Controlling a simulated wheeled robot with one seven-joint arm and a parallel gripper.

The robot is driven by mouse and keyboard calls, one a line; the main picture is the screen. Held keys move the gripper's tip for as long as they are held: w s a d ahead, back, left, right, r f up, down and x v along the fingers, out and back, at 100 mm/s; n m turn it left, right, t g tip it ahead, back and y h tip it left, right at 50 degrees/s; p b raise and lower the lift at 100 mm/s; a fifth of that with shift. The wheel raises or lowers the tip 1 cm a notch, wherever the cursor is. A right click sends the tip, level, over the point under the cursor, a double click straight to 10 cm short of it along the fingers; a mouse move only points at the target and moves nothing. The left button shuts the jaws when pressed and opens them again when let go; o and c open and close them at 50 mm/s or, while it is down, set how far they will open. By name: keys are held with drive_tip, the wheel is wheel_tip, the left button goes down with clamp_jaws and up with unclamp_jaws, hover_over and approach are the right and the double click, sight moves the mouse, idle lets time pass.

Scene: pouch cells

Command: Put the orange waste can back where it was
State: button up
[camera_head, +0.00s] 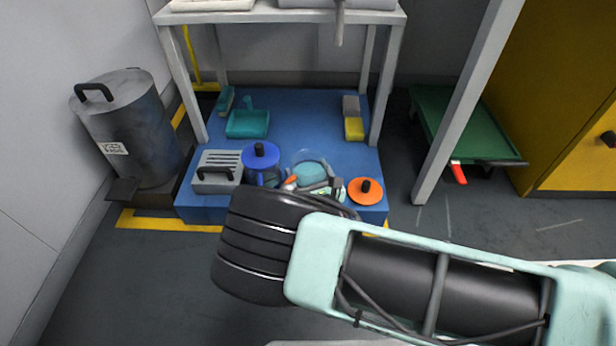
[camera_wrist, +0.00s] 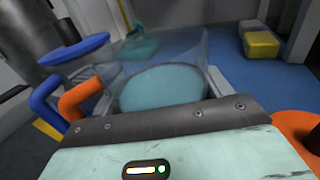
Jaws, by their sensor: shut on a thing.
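The orange waste can is a clear can (camera_head: 312,160) with teal inside and an orange handle (camera_head: 290,181). It is over the front of the blue platform; the wrist view shows its clear wall (camera_wrist: 180,50) and orange handle (camera_wrist: 82,99). My gripper (camera_head: 318,185) is shut on this can, with a grey finger at either side in the wrist view (camera_wrist: 163,82). An orange lid (camera_head: 366,190) with a black knob is just right of the can; its edge shows in the wrist view (camera_wrist: 300,130). The can's base is hidden, so I cannot tell if it touches the platform.
A blue-lidded can (camera_head: 261,156) stands close left of the held can. A grey slotted box (camera_head: 218,164), a teal dustpan (camera_head: 248,123) and a yellow-grey block (camera_head: 353,127) are on the blue platform (camera_head: 300,110). Table legs rise around it. A metal bin (camera_head: 135,130) stands left.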

drive_tip(key=shift+r, duration=0.1)
drive_tip(key=o, duration=1.3)
drive_tip(key=p+v, duration=0.6)
drive_tip(key=v, duration=0.6)
drive_tip(key=shift+p, duration=0.4)
